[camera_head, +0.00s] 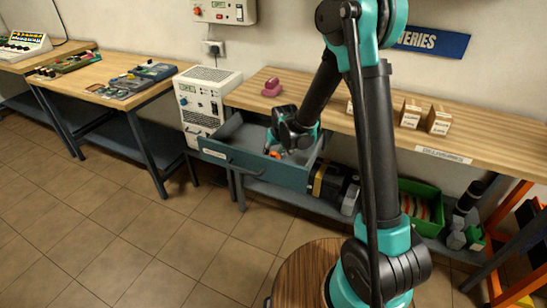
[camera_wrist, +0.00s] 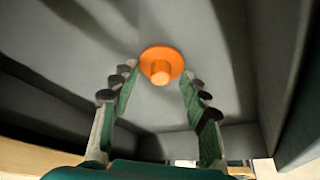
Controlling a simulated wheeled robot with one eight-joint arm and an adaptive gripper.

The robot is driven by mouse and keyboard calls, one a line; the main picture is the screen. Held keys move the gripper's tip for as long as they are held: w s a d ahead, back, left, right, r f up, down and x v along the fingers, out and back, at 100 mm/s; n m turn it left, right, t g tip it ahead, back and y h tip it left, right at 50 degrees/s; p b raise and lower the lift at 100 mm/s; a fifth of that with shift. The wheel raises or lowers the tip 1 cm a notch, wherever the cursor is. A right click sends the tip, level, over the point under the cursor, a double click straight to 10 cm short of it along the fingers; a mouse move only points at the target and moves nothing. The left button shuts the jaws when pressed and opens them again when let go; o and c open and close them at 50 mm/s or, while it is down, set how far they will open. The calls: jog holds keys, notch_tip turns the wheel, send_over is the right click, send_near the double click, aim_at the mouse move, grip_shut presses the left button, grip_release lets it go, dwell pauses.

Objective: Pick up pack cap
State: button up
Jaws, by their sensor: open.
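The pack cap (camera_wrist: 161,64) is an orange round piece with a wide flange and a narrower stub. It lies on the grey floor of an open drawer (camera_head: 253,168). In the head view the orange cap (camera_head: 275,154) shows small below my gripper (camera_head: 290,149), partly hidden by it. In the wrist view my gripper (camera_wrist: 157,90) is open, its two green-padded fingers spread apart. The cap lies beyond the fingertips, roughly centred between them. Nothing is between the fingers, and no contact with the cap shows.
The drawer walls stand close around my gripper. The wooden bench (camera_head: 330,115) is above the drawer and holds a pink object (camera_head: 271,87) and small boxes (camera_head: 438,120). A white power unit (camera_head: 205,100) stands left of the drawer. A green crate (camera_head: 421,207) sits on the lower shelf.

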jog(key=c, duration=0.9)
